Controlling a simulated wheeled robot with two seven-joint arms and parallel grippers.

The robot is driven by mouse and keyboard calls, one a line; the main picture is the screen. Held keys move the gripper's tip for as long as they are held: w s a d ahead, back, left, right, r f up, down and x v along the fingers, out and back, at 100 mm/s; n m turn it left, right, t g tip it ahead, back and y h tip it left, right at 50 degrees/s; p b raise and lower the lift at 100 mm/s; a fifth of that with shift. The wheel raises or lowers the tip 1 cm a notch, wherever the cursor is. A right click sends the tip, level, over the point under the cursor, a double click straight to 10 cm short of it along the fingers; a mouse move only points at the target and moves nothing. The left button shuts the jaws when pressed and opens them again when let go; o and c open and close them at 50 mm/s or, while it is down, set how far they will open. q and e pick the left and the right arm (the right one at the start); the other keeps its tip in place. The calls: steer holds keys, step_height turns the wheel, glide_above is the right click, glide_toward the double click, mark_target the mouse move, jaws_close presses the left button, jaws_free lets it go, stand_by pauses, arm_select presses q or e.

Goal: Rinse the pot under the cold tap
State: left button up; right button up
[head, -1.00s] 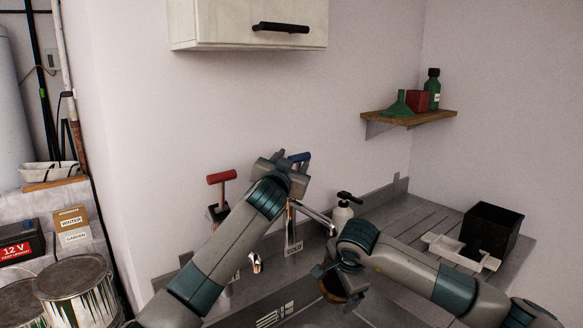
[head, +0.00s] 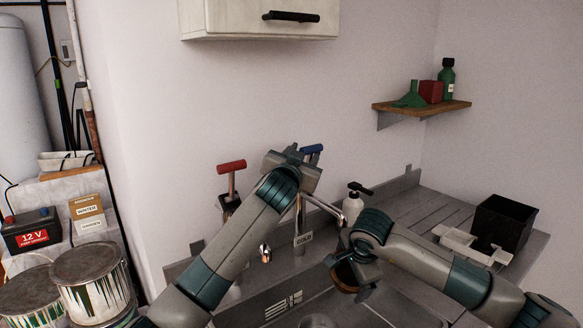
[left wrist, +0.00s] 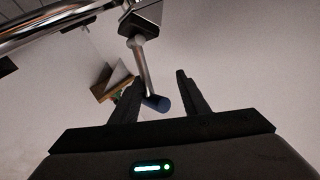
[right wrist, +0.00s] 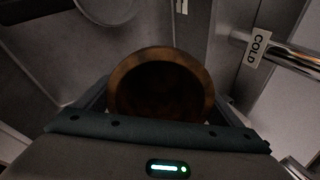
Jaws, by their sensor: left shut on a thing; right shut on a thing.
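The cold tap has a blue handle (head: 312,149), a chrome spout (head: 327,208) and a "COLD" tag (head: 303,239). My left gripper (head: 297,153) is at the top of this tap, shut on the blue handle, which shows between the fingers in the left wrist view (left wrist: 157,103). My right gripper (head: 350,280) is shut on the brown pot (right wrist: 160,88), over the sink and below the spout's end. The pot's dark mouth faces the right wrist camera; its inside is too dark to read. I see no water stream.
A tap with a red handle (head: 231,166) stands left of the cold tap. A soap bottle (head: 353,207) stands behind my right arm. A black box (head: 503,225) is on the drainer at right. A wooden shelf (head: 422,107) and a cabinet (head: 260,18) are on the walls.

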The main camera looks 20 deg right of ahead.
arm_select(q)
steer(key=shift+s+a+r, duration=0.45)
steer(key=shift+s, duration=0.3)
steer(key=shift+s+a+r, duration=0.4)
steer(key=shift+s+a, duration=0.05)
steer(key=shift+s, duration=0.25)
arm_select(e)
steer(key=shift+r, duration=0.1)
arm_select(q)
steer(key=shift+r+v, duration=0.2)
steer(key=shift+v, duration=0.9)
arm_select(e)
steer(key=shift+s+a+r, duration=0.3)
steer(key=shift+s+r, duration=0.05)
steer(key=shift+s, duration=0.05)
arm_select(q)
steer(key=shift+s+a, duration=0.2)
steer(key=shift+s, duration=0.1)
arm_select(e)
steer(key=shift+s+a, duration=0.1)
steer(key=shift+w+f, duration=0.2)
steer(key=shift+w+d, duration=0.1)
steer(key=shift+d, duration=0.1)
steer(key=shift+r, duration=0.1)
arm_select(q)
glide_toward(302, 151)
steer(key=shift+a+f, duration=0.2)
arm_select(e)
steer(key=shift+s, duration=0.2)
